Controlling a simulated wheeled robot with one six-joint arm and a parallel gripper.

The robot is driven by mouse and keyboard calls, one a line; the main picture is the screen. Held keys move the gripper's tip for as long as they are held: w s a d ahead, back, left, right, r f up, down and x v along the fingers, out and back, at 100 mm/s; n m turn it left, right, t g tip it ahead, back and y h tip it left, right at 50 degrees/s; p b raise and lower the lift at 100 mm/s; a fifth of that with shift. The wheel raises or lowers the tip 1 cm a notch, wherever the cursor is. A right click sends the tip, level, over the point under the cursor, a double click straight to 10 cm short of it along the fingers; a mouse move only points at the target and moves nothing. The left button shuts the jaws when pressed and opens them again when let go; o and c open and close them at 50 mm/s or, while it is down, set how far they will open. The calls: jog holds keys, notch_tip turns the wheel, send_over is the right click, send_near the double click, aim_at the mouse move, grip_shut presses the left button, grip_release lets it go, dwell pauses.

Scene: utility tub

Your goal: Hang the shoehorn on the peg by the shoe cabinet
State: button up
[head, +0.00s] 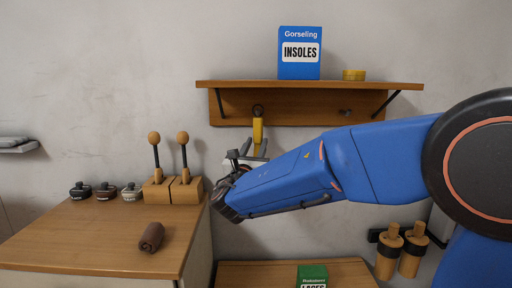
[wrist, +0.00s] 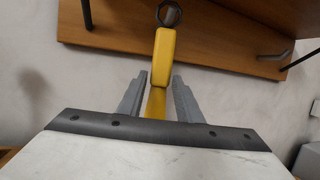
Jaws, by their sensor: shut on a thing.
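The yellow shoehorn (head: 258,131) stands upright in front of the wooden rack board under the wall shelf. My gripper (head: 252,150) is shut on it from below. In the wrist view my grey fingers (wrist: 158,95) flank the yellow shoehorn (wrist: 164,55), and its lower part is hidden behind my gripper's body. A dark ring (wrist: 169,13) shows at the shoehorn's top end, against the board. I cannot tell whether a peg passes through it. A bare metal peg (head: 346,112) sticks out of the board further right, and it also shows in the wrist view (wrist: 273,56).
The shelf (head: 300,85) holds a blue insoles box (head: 300,53) and a yellow tin (head: 353,75). Its dark braces flank the board. A green box (head: 312,275) stands below my arm.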

jog(key=shift+w, duration=0.4)
jog(key=shift+w+f, duration=0.55)
jog(key=shift+f, duration=0.05)
jog(key=shift+w+f, duration=0.1)
jog(key=shift+f, duration=0.15)
jog(key=o, duration=1.1)
jog(key=shift+o, duration=0.2)
jog(key=shift+f, duration=0.1)
